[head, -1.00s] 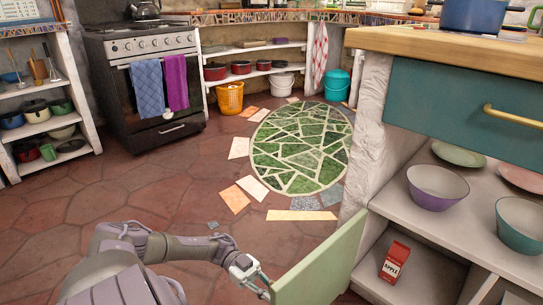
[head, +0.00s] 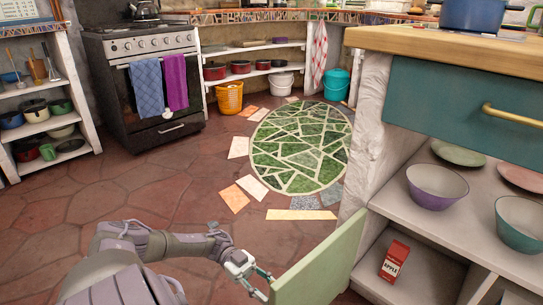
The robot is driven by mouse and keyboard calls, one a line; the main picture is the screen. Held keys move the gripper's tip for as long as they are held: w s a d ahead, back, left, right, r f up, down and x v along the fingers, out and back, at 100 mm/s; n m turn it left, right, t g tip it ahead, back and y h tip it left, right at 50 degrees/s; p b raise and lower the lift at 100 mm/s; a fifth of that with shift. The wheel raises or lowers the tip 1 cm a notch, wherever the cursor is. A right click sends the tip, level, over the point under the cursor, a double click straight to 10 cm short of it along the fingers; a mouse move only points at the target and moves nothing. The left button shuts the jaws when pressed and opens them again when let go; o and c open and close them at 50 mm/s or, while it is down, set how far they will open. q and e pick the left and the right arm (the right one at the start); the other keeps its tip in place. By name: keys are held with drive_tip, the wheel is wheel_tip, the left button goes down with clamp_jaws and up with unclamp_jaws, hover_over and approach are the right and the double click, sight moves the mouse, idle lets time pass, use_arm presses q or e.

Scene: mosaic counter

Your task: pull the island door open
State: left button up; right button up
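The island door (head: 322,262) is a pale green panel in the lower middle of the head view. It stands swung out from the white island body, and the lower shelf space behind it shows. My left gripper (head: 263,284) is beside the door's free left edge, low in the view. Its fingers look spread, with a gap between them, and nothing shows held. I cannot tell whether a fingertip touches the door. The door's lower part and any handle are out of view. My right gripper is not in view.
The island (head: 367,140) has a wooden top, a teal drawer (head: 450,110) with a brass handle, and shelves with bowls. A red carton (head: 395,259) stands on the lower shelf. Open tiled floor (head: 130,190) lies left of the door. A stove (head: 150,85) stands at the back.

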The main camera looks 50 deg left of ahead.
use_arm(q)
drive_tip(key=a, duration=0.5)
drive_tip(key=shift+s+a, duration=0.4)
